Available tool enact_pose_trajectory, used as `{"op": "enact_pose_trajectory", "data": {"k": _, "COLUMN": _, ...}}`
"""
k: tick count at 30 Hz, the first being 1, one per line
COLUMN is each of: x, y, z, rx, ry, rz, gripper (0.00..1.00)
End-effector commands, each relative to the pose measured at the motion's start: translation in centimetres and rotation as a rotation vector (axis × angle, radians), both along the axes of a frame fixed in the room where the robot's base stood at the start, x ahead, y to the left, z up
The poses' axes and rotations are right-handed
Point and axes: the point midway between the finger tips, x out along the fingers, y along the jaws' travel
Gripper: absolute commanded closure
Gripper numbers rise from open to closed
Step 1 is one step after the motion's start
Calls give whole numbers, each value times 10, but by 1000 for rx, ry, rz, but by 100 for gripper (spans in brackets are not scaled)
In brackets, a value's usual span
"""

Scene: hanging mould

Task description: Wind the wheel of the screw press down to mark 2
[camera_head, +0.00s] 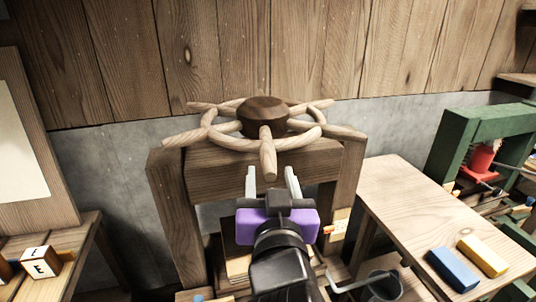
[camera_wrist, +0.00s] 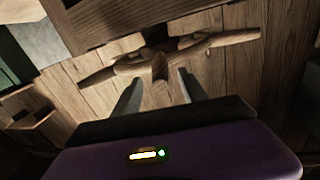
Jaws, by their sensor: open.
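The wheel of the screw press (camera_head: 210,135) is pale wood with a dark hub (camera_head: 264,115) and several spoke handles sticking out past its rim. It sits above the crossbeam of the wooden press frame (camera_head: 166,220). My gripper (camera_head: 271,176) is open, below and in front of the wheel. One spoke handle (camera_head: 268,160) points toward me between the fingertips in the picture. In the wrist view this handle (camera_wrist: 160,78) also shows between my two fingers (camera_wrist: 160,90); I see no contact. A pale plate (camera_head: 341,222) with an orange pointer (camera_head: 328,229) is on the right; its marks are too small to read.
A wooden table (camera_head: 400,195) stands on the right with a blue block (camera_head: 452,270) and a yellow block (camera_head: 483,256). A dark bucket (camera_head: 383,286) is beside it. A green frame (camera_head: 490,125) stands farther right. Lettered blocks (camera_head: 40,262) lie on the left bench.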

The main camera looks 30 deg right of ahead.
Motion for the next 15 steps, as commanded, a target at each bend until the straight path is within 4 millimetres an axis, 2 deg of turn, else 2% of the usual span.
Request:
{"op": "enact_pose_trajectory", "data": {"k": 9, "x": 40, "y": -24, "z": 2, "rx": -3, "ry": 2, "rz": -2, "gripper": 50}}
{"op": "enact_pose_trajectory", "data": {"k": 15, "x": 59, "y": -34, "z": 1, "rx": -2, "ry": 1, "rz": 0, "gripper": 50}}
